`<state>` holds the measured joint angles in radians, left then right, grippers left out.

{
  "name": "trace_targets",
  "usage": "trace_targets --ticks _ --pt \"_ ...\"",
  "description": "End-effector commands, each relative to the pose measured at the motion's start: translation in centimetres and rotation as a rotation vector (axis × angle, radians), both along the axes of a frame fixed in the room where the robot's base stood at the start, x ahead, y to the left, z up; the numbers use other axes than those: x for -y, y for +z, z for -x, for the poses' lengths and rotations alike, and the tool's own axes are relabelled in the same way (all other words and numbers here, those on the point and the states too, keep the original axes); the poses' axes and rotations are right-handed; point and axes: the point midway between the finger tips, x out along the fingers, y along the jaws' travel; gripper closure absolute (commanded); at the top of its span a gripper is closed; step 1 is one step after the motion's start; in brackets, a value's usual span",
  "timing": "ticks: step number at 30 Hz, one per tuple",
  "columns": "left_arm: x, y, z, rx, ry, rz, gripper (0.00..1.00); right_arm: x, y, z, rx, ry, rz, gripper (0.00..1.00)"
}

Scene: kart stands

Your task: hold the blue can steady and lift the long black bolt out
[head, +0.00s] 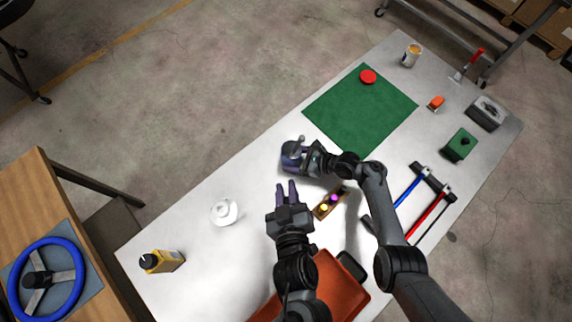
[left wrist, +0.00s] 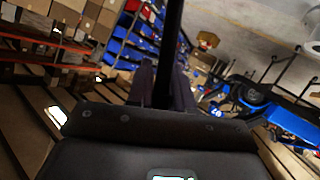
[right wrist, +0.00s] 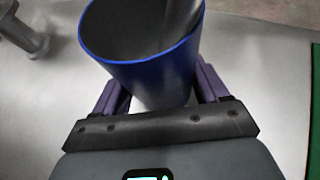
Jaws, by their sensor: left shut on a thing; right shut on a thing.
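The blue can (head: 289,157) stands on the table in the head view, and my right gripper (head: 304,158) is shut on it from the right side. My left gripper (head: 287,190) is apart from the can, nearer the front. In the left wrist view a long black bolt (left wrist: 171,45) stands between its fingers; its ends are out of view. The bolt is hard to make out in the head view.
An orange bin (head: 345,290) is at the front. A green mat (head: 350,110) lies behind, with a red disc (head: 368,76).

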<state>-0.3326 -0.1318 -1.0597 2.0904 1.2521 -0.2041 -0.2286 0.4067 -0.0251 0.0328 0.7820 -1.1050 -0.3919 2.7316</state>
Motion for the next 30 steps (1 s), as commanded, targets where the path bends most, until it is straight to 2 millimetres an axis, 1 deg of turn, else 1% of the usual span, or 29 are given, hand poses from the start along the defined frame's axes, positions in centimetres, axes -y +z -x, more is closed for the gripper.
trace_targets --ticks 8,9,13,23,26,30 --pt "0.0 0.0 0.1 0.0 0.0 0.0 1.0 0.0 -0.1 0.0 -0.001 0.0 0.001 0.53" --pt "0.0 0.0 0.0 0.0 0.0 0.001 1.0 0.0 -0.1 0.0 -0.001 0.0 0.001 0.2" --pt "0.0 0.0 0.0 0.0 0.0 0.0 1.0 0.0 0.0 0.0 -0.001 0.0 0.001 0.0" --pt "0.0 0.0 0.0 0.0 0.0 0.001 1.0 0.3 0.1 0.1 0.0 -0.001 0.0 0.0" --pt "0.0 0.0 0.0 0.0 0.0 0.001 1.0 0.9 0.4 0.2 0.001 -0.001 -0.001 0.0" --pt "0.0 0.0 0.0 0.0 0.0 0.001 1.0 2.4 1.2 0.7 0.001 -0.001 0.001 0.0"
